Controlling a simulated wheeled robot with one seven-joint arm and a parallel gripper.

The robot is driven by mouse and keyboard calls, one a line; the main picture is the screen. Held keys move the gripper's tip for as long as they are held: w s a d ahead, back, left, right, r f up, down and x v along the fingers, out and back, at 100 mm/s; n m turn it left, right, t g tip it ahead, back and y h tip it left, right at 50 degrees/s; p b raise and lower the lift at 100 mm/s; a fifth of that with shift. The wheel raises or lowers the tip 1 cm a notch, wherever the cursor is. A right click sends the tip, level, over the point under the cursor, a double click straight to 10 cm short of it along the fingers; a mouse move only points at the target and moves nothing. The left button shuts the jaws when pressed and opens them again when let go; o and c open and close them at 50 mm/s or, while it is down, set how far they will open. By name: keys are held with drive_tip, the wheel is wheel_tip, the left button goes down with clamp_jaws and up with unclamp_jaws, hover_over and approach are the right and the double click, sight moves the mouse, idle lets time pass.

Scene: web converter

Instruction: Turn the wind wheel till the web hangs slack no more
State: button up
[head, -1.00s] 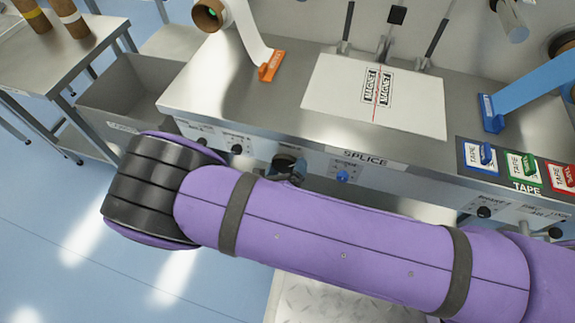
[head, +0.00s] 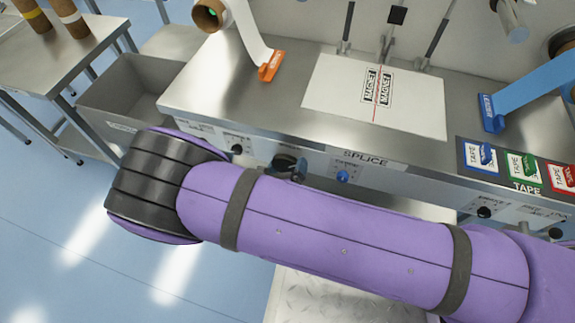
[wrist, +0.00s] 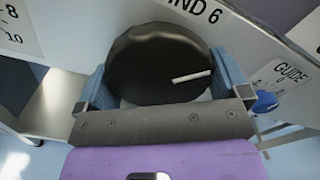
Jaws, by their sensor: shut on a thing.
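The wind wheel is a dark round knob (wrist: 160,62) with a white pointer line at its right, under a label ending "ND 6" in the wrist view. My gripper (wrist: 167,85) has its two blue fingers on the wheel's left and right sides, shut on it. In the head view the dark wheel (head: 286,161) shows just above my purple arm, which hides most of the gripper. A white web (head: 246,35) runs from a roll to an orange tab. A blue web (head: 535,88) runs to a blue tab at the right. I cannot tell how slack either is.
A blue guide knob (head: 342,176) sits close right of the wheel on the panel, and a black knob (head: 237,149) to its left. A splice plate (head: 330,85) and tape pads (head: 522,167) lie on top. A grey bin (head: 130,100) stands at left.

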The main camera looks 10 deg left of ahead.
drive_tip(key=m, duration=0.5)
drive_tip(key=shift+a+f+m, duration=0.1)
drive_tip(key=shift+m, duration=0.3)
drive_tip(key=m, duration=0.5)
drive_tip(key=shift+m, duration=0.3)
drive_tip(key=m, duration=0.3)
drive_tip(key=shift+a, duration=0.1)
drive_tip(key=shift+m, duration=1.9)
drive_tip(key=shift+s+m, duration=0.1)
drive_tip(key=shift+m, duration=0.2)
drive_tip(key=o, duration=0.6)
drive_tip(key=shift+c, duration=0.2)
drive_tip(key=shift+a, duration=0.1)
